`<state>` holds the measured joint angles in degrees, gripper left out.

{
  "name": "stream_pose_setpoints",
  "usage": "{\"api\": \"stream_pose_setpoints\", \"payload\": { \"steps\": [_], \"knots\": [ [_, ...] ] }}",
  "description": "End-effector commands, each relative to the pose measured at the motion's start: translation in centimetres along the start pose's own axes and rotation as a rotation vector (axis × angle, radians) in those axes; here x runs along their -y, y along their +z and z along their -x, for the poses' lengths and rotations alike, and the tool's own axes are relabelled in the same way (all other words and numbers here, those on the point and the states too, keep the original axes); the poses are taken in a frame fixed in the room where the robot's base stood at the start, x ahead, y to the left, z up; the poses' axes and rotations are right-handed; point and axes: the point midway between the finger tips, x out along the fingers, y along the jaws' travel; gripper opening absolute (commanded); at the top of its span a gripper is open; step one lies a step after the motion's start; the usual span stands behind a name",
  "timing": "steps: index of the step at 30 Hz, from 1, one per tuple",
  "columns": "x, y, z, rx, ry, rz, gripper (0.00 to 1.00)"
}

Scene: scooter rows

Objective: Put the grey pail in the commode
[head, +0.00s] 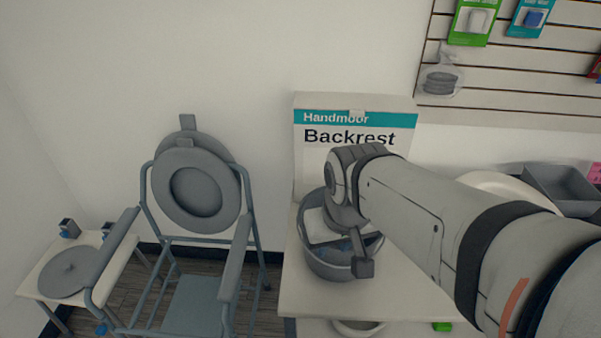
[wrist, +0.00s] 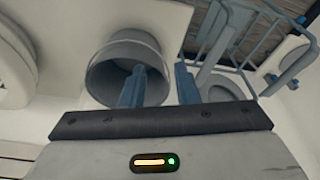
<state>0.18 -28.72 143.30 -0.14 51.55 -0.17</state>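The grey pail (head: 340,268) stands upright on a white table, below my gripper, which hides part of its rim and inside. It also shows in the wrist view (wrist: 103,77). My gripper (wrist: 160,68) is open and points down at the pail. In the wrist view one finger overlaps the pail's opening and the other lies just beyond its rim. I cannot tell how far down they reach. The commode (head: 234,262) is a blue-grey framed chair left of the table, with its ring seat (head: 172,207) and lid raised. It also shows in the wrist view (wrist: 209,60).
A Handmoor Backrest box (head: 312,150) stands behind the pail. A grey tray (head: 560,185) and a pale round item (head: 490,182) are at the right.

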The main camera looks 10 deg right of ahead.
Motion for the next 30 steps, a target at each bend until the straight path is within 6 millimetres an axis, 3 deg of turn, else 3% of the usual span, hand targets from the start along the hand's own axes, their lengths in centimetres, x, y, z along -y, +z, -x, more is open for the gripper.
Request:
{"api": "stream_pose_setpoints", "payload": {
  "steps": [14,20,24,30],
  "knots": [
    [0.0,-0.6,-0.6,0.011,0.004,0.022,0.28],
    [-0.7,-4.2,-4.5,0.073,0.028,0.149,0.28],
    [-0.5,-7.4,-8.7,0.126,0.042,0.283,0.28],
    [-0.2,-10.5,-14.1,0.183,0.051,0.438,0.28]
  ]
}}
